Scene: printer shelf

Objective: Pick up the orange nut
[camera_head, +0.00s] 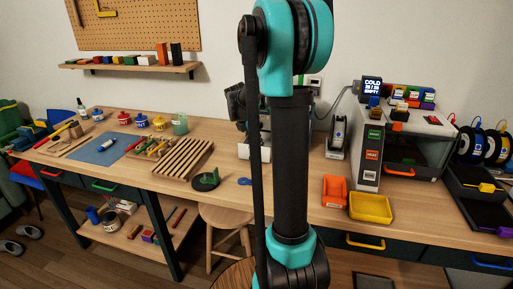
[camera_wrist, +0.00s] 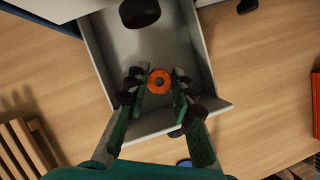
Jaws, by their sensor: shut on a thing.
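The orange nut (camera_wrist: 160,81) shows in the wrist view, a small ring with a dark hole, inside a pale grey tray (camera_wrist: 103,42). My gripper (camera_wrist: 159,88) has its two green, dark-tipped fingers on either side of the nut and is shut on it. The nut is over the tray floor; I cannot tell whether it still touches it. In the head view my arm covers the middle of the bench and hides the gripper and the nut. Part of the pale tray (camera_head: 252,153) shows beside the arm.
An orange bin (camera_head: 335,190) and a yellow bin (camera_head: 370,207) stand right of my arm, near a printer (camera_head: 412,150). A slatted wooden rack (camera_head: 180,160) and a round green-black piece (camera_head: 206,181) lie to the left. A stool (camera_head: 226,218) stands in front of the bench.

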